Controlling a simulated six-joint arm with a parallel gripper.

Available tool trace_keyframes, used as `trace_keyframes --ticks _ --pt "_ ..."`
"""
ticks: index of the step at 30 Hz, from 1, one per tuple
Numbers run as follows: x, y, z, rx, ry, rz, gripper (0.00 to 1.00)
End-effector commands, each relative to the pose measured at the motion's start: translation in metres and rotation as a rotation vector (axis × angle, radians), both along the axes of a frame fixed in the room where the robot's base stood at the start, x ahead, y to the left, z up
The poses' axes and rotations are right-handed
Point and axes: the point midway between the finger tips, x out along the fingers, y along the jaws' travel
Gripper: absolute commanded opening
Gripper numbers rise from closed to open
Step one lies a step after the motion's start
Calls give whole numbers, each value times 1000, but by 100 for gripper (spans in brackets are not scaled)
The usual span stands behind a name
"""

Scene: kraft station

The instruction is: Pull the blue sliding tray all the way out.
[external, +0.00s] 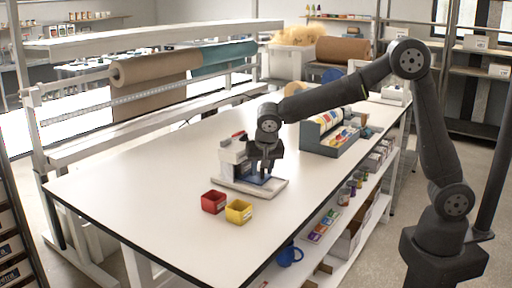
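A small white device (230,158) with a red part on top stands on the table on a pale base plate (270,194). A blue piece (258,179), which looks like the sliding tray, lies low at the front of the device over the base plate. My gripper (265,172) points down right at the blue piece, in front of the device, and covers part of both. I cannot tell if its fingers touch the blue piece or how far they are apart. How far out the tray sits is also hard to tell.
A red bin (213,202) and a yellow bin (239,211) stand on the table in front of the device. A grey-blue organizer (330,142) with supplies stands behind to the right. The white table (130,190) is clear on the left. A blue mug (289,254) is on the shelf below.

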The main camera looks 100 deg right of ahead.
Motion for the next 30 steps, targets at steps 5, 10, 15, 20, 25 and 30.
trace_keyframes --ticks 5,10,15,20,25,30 --pt "0 0 0 0 0 0 20" --pt "0 0 0 0 0 0 0" --pt "-2 2 1 0 0 0 0" --pt "-17 18 1 0 0 1 0" --pt "-45 44 1 0 0 3 0" --pt "-66 65 1 0 0 3 0"
